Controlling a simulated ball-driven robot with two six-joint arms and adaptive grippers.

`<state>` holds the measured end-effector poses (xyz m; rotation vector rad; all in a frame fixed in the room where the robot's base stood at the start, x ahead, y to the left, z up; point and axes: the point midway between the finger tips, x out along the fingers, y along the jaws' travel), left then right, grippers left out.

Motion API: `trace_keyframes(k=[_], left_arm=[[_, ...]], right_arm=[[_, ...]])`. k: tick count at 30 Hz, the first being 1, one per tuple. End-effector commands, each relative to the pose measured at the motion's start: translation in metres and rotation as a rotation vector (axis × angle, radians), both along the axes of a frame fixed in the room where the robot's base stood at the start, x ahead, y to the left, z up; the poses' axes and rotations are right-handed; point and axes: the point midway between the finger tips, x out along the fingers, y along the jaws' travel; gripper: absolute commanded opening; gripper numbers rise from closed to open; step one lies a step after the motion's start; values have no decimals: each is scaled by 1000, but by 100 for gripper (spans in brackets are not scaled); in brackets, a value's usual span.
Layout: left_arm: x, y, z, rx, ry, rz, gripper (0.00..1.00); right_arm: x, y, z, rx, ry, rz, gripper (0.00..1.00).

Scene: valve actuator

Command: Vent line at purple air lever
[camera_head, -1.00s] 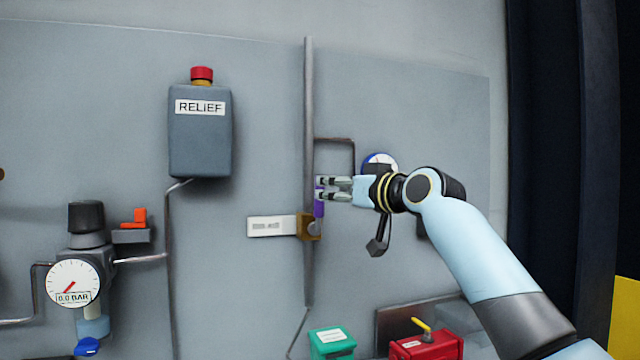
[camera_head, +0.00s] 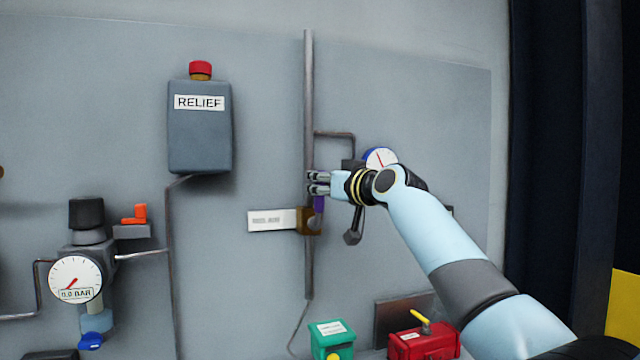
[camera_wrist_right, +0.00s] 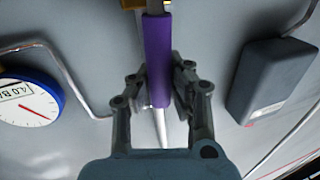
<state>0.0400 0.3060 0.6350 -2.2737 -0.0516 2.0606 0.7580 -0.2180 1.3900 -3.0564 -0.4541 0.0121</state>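The purple air lever (camera_head: 319,204) stands upright on a brass-coloured valve body (camera_head: 308,222) at the vertical pipe. Its upper part is hidden by my right gripper (camera_head: 318,183) in the head view. In the right wrist view the purple lever (camera_wrist_right: 158,55) runs between the two fingers of my right gripper (camera_wrist_right: 162,85), one finger on each side. The fingers are very close to the lever; whether they press on it is not clear. The gauge (camera_head: 381,159) is partly hidden behind my right wrist. My left gripper is not in view.
A grey RELIEF box (camera_head: 200,135) with a red button is at upper left. A regulator with a 0.0 BAR gauge (camera_head: 75,279) is at lower left. A green box (camera_head: 332,340) and a red box with yellow lever (camera_head: 424,343) sit below. A white label (camera_head: 272,220) adjoins the valve.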

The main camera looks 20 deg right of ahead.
Motion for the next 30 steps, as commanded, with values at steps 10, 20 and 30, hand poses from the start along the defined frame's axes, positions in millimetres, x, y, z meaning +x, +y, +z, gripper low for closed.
trace_keyframes(k=[10, 20, 30], left_arm=[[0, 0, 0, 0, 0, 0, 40], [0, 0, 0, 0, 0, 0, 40], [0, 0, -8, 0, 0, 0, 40]], right_arm=[[0, 0, 0, -1, 1, 0, 0], [0, 0, -2, -2, 4, 0, 0], [0, -7, -7, 65, 10, 1, 0]])
